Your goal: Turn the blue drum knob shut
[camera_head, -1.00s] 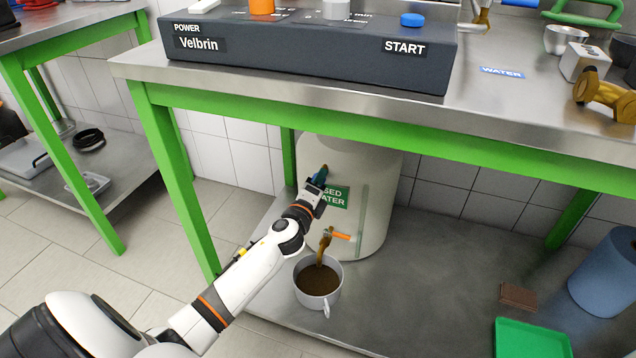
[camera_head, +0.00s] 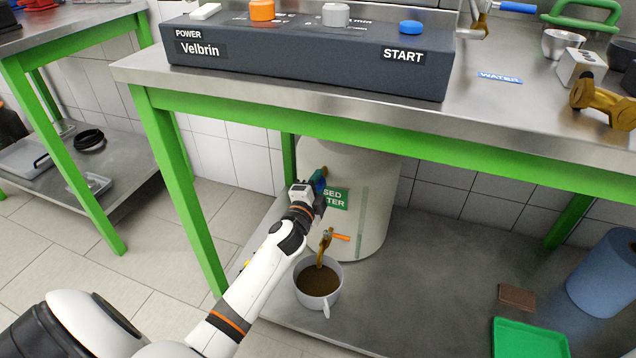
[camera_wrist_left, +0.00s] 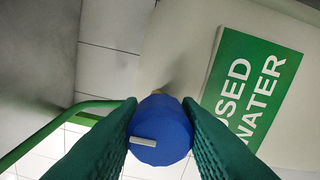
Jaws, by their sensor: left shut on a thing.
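The blue drum knob (camera_wrist_left: 160,130) sits on the cream drum (camera_head: 372,225), beside the green "USED WATER" label (camera_wrist_left: 250,85). In the left wrist view the knob lies between the two green finger pads of my left gripper (camera_wrist_left: 160,120), which touch its sides. A pale bar marks the knob's face, lying nearly level and slightly tilted. In the head view my left gripper (camera_head: 318,184) is at the drum's upper left side and mostly covers the knob. My right gripper is not in view.
Below, a tap with an orange handle (camera_head: 340,237) stands over a grey mug (camera_head: 318,283) of brown liquid on the lower shelf. The green table frame (camera_head: 380,140) passes above my arm. A green tray (camera_head: 530,340) and a blue container (camera_head: 608,275) are at right.

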